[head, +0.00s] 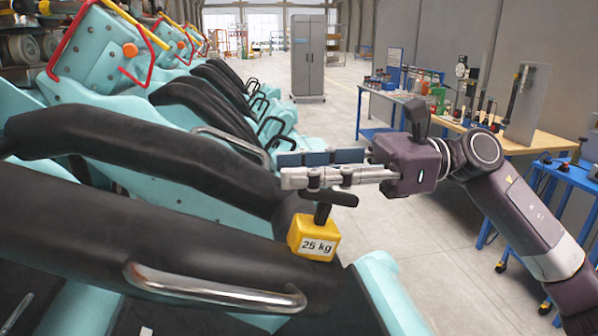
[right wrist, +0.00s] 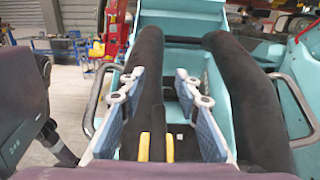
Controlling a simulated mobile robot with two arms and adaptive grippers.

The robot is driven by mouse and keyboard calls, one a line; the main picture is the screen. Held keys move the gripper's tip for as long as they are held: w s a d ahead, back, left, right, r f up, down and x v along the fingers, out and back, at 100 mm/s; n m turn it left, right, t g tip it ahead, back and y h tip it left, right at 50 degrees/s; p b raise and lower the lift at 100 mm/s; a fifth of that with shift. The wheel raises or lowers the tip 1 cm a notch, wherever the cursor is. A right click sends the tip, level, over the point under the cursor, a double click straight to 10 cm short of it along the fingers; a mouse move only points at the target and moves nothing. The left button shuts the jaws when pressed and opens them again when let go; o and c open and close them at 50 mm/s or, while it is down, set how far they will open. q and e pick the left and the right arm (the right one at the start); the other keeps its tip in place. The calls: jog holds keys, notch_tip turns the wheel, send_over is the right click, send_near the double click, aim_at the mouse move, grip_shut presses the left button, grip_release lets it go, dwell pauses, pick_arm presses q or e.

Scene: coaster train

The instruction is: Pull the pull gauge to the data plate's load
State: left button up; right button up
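A yellow block (head: 314,238) with a white label reading "25 kg" and a black T-shaped handle (head: 329,197) sits at the black padded restraint, low centre in the head view; I take it for the pull gauge. Its yellow parts (right wrist: 143,147) and black handle (right wrist: 169,148) seem to show low between my fingers in the right wrist view. My right gripper (head: 285,168) points left, just above the handle in the head view. Its fingers (right wrist: 155,80) are apart, with nothing clamped between them. I cannot make out a separate data plate. My left gripper is not in view.
Black padded restraints (head: 110,205) with metal grab handles (head: 215,290) fill the left, over turquoise seats. A workbench (head: 535,138) with tools and a blue cart (head: 570,172) stand at the right. A grey cabinet (head: 308,58) stands behind. The floor between is clear.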

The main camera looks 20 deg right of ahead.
jog(key=shift+d+f, duration=0.15)
jog(key=shift+f, duration=0.1)
jog(key=v, duration=1.1)
jog(key=shift+d, duration=0.4)
jog(key=shift+s+r, duration=0.1)
